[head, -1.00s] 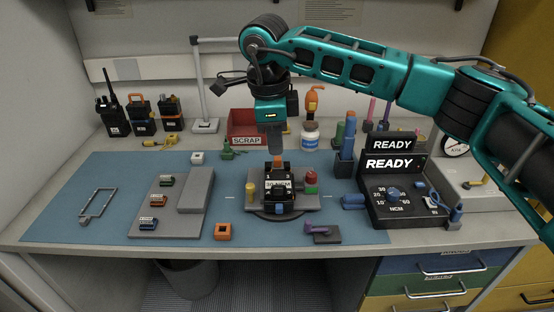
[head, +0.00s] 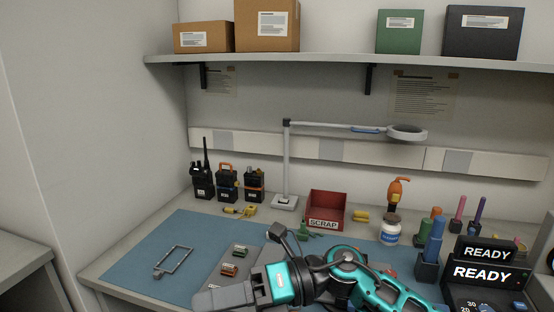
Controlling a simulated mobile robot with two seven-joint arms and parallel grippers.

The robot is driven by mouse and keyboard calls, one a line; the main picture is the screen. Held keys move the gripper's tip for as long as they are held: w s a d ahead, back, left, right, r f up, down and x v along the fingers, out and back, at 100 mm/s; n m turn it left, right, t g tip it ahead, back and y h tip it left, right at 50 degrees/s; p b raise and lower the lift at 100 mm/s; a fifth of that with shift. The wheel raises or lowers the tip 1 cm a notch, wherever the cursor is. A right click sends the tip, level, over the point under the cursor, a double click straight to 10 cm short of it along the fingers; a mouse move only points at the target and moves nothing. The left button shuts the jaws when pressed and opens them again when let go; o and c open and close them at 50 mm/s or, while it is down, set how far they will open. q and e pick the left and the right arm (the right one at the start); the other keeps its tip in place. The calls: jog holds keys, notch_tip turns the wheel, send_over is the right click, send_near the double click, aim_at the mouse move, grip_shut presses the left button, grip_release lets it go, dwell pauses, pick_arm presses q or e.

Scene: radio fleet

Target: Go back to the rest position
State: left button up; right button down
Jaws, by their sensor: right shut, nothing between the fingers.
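My right arm comes in from the bottom right, teal and black, folded low over the front of the workbench. Its right gripper (head: 207,301) points to the left at the bottom edge of the head view. Its grey fingers are shut and hold nothing. The arm hides the middle of the blue mat (head: 209,231), including the place where the black radio unit stood in the earlier view. My left gripper is not in view.
A red SCRAP bin (head: 327,210), a lamp (head: 287,165), radios (head: 227,183) and a white jar (head: 390,230) stand along the back. The READY tester (head: 484,271) is at right. A shelf (head: 340,61) with boxes hangs above. The mat's left part holds a wire frame (head: 174,261).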

jog(key=w+d+f+m+t+h, duration=0.1)
jog(key=w+d+f+m+t, duration=0.2)
jog(key=m+t, duration=0.5)
jog(key=w+d+f+m+t+h, duration=0.15)
jog(key=d+m+t, duration=0.4)
jog(key=m, duration=0.55)
jog(key=w+d+f+m+t+h, duration=0.1)
jog(key=d+f+m+t, duration=0.2)
jog(key=m+t, duration=0.5)
jog(key=s+d+f+m+g+h, duration=0.3)
jog(key=s+d+f+m+h, duration=0.2)
jog(key=f, duration=0.6)
jog(key=s+d+f+m+g+h, duration=0.3)
jog(key=s+d+f+m+h, duration=0.3)
jog(key=s+d+f+m, duration=0.3)
notch_tip(320, 180, down, 2)
jog(key=shift+d+m, duration=0.35)
jog(key=shift+m, duration=0.55)
jog(key=shift+g, duration=0.25)
